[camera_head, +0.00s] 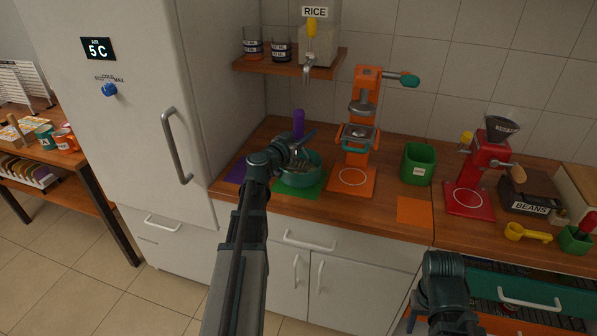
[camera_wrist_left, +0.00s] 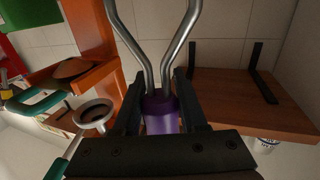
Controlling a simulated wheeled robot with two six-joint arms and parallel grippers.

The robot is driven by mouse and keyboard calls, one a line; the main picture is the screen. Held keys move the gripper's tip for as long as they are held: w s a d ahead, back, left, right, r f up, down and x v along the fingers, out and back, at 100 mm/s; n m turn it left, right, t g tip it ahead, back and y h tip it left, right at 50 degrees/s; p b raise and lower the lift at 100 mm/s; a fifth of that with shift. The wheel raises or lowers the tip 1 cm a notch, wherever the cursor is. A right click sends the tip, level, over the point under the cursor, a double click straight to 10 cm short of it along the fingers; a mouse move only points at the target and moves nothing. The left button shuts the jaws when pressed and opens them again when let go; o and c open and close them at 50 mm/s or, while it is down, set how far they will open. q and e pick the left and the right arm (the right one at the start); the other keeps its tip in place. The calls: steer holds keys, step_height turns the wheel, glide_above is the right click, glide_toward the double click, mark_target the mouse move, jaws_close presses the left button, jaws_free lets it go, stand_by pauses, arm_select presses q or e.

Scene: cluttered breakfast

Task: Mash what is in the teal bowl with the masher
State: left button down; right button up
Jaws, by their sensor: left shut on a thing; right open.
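My left gripper (camera_head: 303,138) is shut on the purple handle of the masher (camera_head: 299,122). In the left wrist view the purple handle (camera_wrist_left: 160,113) sits between the fingers, and two bent metal rods run out from it. The teal bowl (camera_head: 317,174) stands on a green mat (camera_head: 309,193) on the counter, just below my left gripper. The masher's head and most of the bowl's contents are hidden by my wrist. My right gripper (camera_head: 414,317) is low at the bottom edge, in front of the counter, open and mostly hidden by its arm.
An orange machine (camera_head: 364,90) stands close to the right of the bowl. A green canister (camera_head: 418,165) and a red grinder (camera_head: 489,160) stand further right. A wooden shelf (camera_head: 335,63) with a rice dispenser (camera_head: 319,42) is above. The fridge (camera_head: 130,100) is at left.

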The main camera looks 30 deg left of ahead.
arm_select(q)
step_height(320, 180, down, 5)
steer(key=b, duration=0.4)
step_height(320, 180, up, 6)
steer(key=p, duration=0.5)
steer(key=shift+f, duration=0.2)
steer(key=shift+r, duration=0.1)
stand_by(1.3)
step_height(320, 180, up, 6)
steer(key=p, duration=0.6)
